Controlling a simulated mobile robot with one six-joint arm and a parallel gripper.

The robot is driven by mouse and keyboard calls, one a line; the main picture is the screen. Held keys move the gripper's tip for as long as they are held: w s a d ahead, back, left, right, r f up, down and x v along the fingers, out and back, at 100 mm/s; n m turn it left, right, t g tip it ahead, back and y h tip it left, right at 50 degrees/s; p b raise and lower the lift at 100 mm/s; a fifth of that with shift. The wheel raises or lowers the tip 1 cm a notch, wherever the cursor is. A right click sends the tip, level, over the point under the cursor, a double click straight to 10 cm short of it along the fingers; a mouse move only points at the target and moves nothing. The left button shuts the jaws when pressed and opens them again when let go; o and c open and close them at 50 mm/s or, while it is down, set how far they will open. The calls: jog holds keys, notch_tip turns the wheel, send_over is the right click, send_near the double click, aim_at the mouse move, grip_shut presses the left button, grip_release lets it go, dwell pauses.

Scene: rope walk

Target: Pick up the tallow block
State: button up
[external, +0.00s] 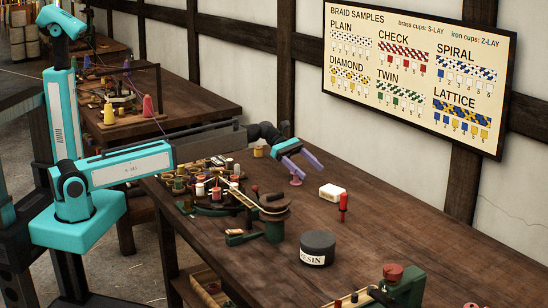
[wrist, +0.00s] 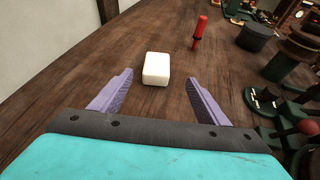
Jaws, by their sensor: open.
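The tallow block (external: 332,192) is a small cream-white block lying on the dark wooden table in the external view. In the wrist view the block (wrist: 156,69) lies just beyond my fingertips, near the middle between their lines. My gripper (external: 310,172) is open and empty, with two purple fingers pointing toward the block from its left. In the wrist view my gripper (wrist: 159,76) has its fingers spread wider than the block, with no contact seen.
A red-handled tool (external: 343,207) stands upright close to the block; it also shows in the wrist view (wrist: 199,32). A dark resin tin (external: 317,247) and a green-based braiding stand (external: 275,215) with bobbins are nearby.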

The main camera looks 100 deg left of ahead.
jog(key=shift+s+a, duration=0.45)
jog(key=shift+a, duration=0.05)
jog(key=shift+w, duration=0.1)
send_near(332, 188)
jog(key=shift+d+x, duration=0.2)
jog(key=shift+x, duration=2.45)
jog(key=shift+f, duration=0.1)
jog(key=shift+p+x, duration=0.5)
jog(key=shift+x, duration=1.3)
jog(key=shift+w+d+f, duration=0.2)
jog(key=shift+w+d, duration=0.1)
jog(key=shift+w, duration=0.3)
